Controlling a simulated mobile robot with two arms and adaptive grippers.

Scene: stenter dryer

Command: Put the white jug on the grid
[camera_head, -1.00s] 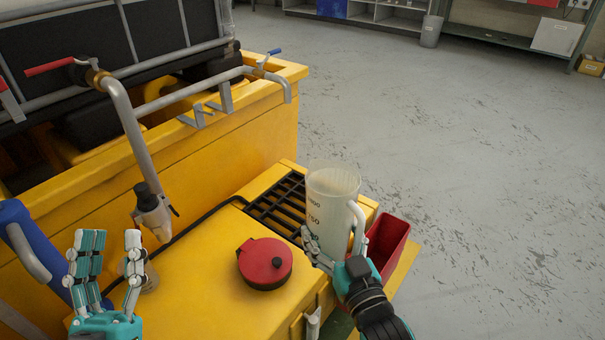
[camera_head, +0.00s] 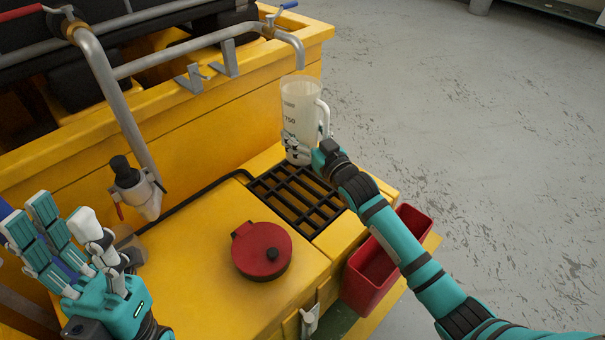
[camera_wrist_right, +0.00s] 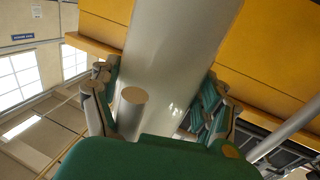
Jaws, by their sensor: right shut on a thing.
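The white jug (camera_head: 300,108) is a translucent measuring jug with a handle on its right and dark markings. It is upright at the far end of the black grid (camera_head: 297,203), under the end of the bent metal pipe. My right gripper (camera_head: 298,143) is shut on the jug's lower part, and the jug also fills the middle of the right wrist view (camera_wrist_right: 185,55). I cannot tell whether the jug's base touches the grid. My left gripper (camera_head: 85,235) is open and empty at the lower left.
A red round lid (camera_head: 262,252) with a black knob sits on the yellow machine top (camera_head: 185,275). A red bin (camera_head: 375,270) hangs at the right side. A metal nozzle (camera_head: 135,190) hangs at the left. The near part of the grid is bare.

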